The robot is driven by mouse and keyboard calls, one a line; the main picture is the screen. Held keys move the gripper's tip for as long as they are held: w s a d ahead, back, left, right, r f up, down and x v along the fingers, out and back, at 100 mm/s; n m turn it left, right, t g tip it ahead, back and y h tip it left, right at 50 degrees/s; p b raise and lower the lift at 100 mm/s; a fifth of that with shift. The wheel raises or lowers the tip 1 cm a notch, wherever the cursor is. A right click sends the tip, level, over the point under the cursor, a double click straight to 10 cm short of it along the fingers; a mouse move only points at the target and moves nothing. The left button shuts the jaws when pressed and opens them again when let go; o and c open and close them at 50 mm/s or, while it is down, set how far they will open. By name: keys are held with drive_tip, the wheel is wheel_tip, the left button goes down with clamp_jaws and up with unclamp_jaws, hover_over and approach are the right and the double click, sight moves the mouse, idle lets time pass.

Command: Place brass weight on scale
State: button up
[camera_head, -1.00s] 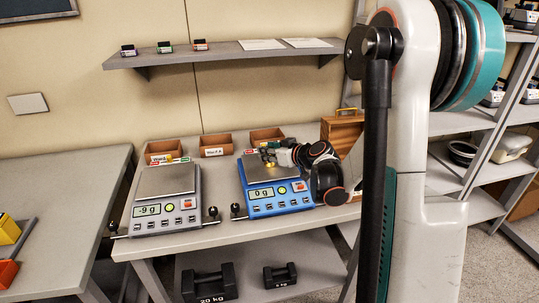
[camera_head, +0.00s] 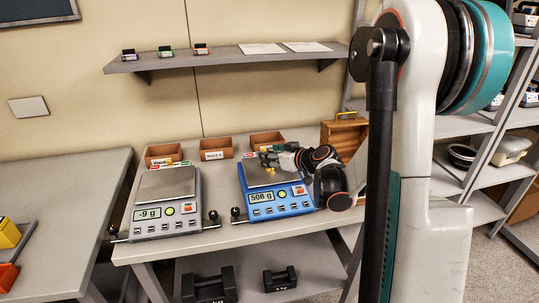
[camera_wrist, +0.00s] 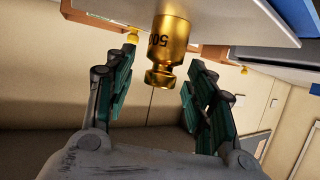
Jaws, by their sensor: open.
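The brass weight (camera_wrist: 170,40), marked with digits beginning "50", stands on the pan of the blue scale (camera_head: 278,204); the wrist view shows it upside down. In the head view only a small yellow bit of the weight (camera_head: 271,169) shows under my gripper. The blue scale reads 508 g. My gripper (camera_wrist: 161,66) is open, with a finger on each side of the weight's knob and a visible gap on both sides. The grey scale (camera_head: 165,206) to the left reads -9 g.
Small brown bins (camera_head: 216,148) stand behind the scales, and a wooden case (camera_head: 343,136) stands at the back right. Black dumbbells (camera_head: 209,287) lie on the lower shelf. A wall shelf (camera_head: 225,56) hangs above. Another table (camera_head: 60,190) stands to the left.

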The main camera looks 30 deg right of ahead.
drive_tip(key=p+v, duration=0.2)
drive_tip(key=v, duration=0.9)
drive_tip(key=shift+p, duration=0.4)
